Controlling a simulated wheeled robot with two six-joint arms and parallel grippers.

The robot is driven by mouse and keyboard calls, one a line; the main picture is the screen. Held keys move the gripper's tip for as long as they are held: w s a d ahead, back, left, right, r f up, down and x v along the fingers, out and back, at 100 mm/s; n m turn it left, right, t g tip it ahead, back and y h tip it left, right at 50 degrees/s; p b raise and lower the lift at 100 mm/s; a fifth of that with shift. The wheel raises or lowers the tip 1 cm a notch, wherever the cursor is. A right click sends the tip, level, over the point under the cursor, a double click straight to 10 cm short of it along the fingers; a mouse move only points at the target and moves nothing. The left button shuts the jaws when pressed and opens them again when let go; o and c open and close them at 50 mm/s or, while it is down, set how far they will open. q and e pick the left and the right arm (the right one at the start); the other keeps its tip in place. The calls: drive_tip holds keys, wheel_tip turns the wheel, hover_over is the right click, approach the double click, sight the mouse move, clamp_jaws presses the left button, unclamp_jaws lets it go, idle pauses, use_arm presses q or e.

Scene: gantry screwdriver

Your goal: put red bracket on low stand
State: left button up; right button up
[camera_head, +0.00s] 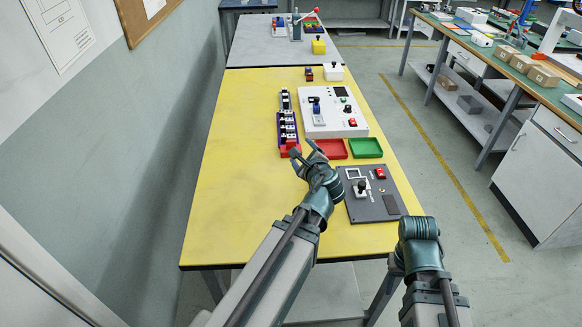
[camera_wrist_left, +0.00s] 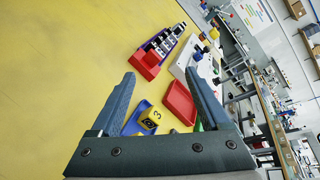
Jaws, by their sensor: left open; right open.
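A red block-like part (camera_head: 289,149), which may be the red bracket, is at the near end of a purple-blue rack (camera_head: 288,128). In the left wrist view the red part (camera_wrist_left: 147,63) shows beyond my fingers. I cannot tell for sure which thing is the low stand. My left gripper (camera_head: 303,153) is open and empty, close to the red part on its near right side. It also shows open in the left wrist view (camera_wrist_left: 160,75). My right arm is at lower right, but its fingers are not visible.
Red (camera_head: 332,149) and green (camera_head: 366,148) trays, a white panel (camera_head: 318,128) and a grey panel (camera_head: 390,209) are on the yellow table (camera_head: 235,150). The table's left side is clear.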

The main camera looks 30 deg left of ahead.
use_arm(q)
drive_tip(key=w+a+f+m+t+b, duration=0.1)
drive_tip(key=f+m+b, duration=0.1)
drive_tip(key=m+b, duration=0.1)
drive_tip(key=w+a+f+m+t+b, duration=0.1)
drive_tip(key=f+m+b, duration=0.2)
drive_tip(key=m+b, duration=0.1)
drive_tip(key=w+a+f+m+t+b, duration=0.1)
drive_tip(key=a+f+m+t+b, duration=0.1)
drive_tip(key=b, duration=0.3)
drive_tip(key=shift+f+m, duration=0.6)
drive_tip(key=shift+m, duration=0.2)
drive_tip(key=shift+w+m+b, duration=0.1)
drive_tip(key=shift+m+b, duration=0.2)
drive_tip(key=shift+b, duration=0.1)
drive_tip(key=shift+r+t, duration=0.1)
drive_tip(key=shift+t, duration=0.2)
drive_tip(key=shift+w, duration=0.2)
approach(290, 137)
drive_tip(key=shift+w+a+r, duration=0.25)
drive_tip(key=shift+w+r, duration=0.15)
drive_tip(key=shift+w, duration=0.15)
drive_tip(key=shift+w+a+r, duration=0.25)
drive_tip(key=shift+w+r, duration=0.15)
drive_tip(key=shift+w, duration=0.2)
drive_tip(key=shift+a+x, duration=0.2)
drive_tip(key=shift+x, duration=2.4)
drive_tip(key=shift+s+r, duration=0.15)
drive_tip(key=shift+p, duration=0.3)
clamp_jaws()
